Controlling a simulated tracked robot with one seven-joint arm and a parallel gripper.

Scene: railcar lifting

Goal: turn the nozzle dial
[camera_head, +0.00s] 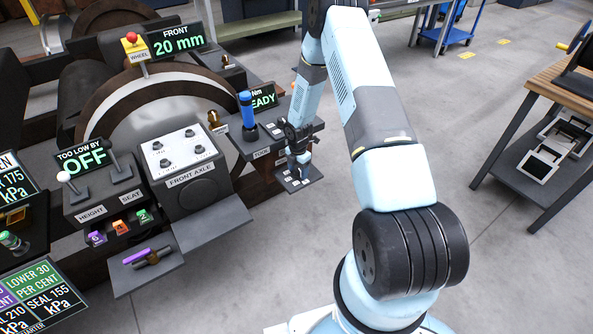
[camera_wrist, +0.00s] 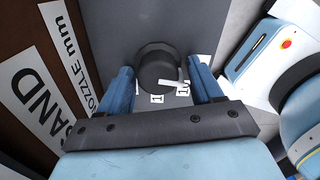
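The nozzle dial (camera_wrist: 157,70) is a dark round knob with a white pointer (camera_wrist: 172,84) on a grey plate, in the wrist view. The pointer extends to the right, close to one of two small white number labels (camera_wrist: 157,99); the numbers are partly hidden or too small to read surely. My gripper (camera_wrist: 165,82) has its two blue fingers on either side of the dial, with gaps visible between them and the knob. In the head view my gripper (camera_head: 298,150) is over the small dark plate (camera_head: 299,180) at the console's right end, and it hides most of the dial.
Signs reading NOZZLE mm (camera_wrist: 83,62) and SAND (camera_wrist: 36,95) lie left in the wrist view. A blue-handled lever (camera_head: 247,112) stands beside my gripper. The front axle box (camera_head: 185,165) is farther left. A wooden workbench (camera_head: 545,105) is right, with open floor before it.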

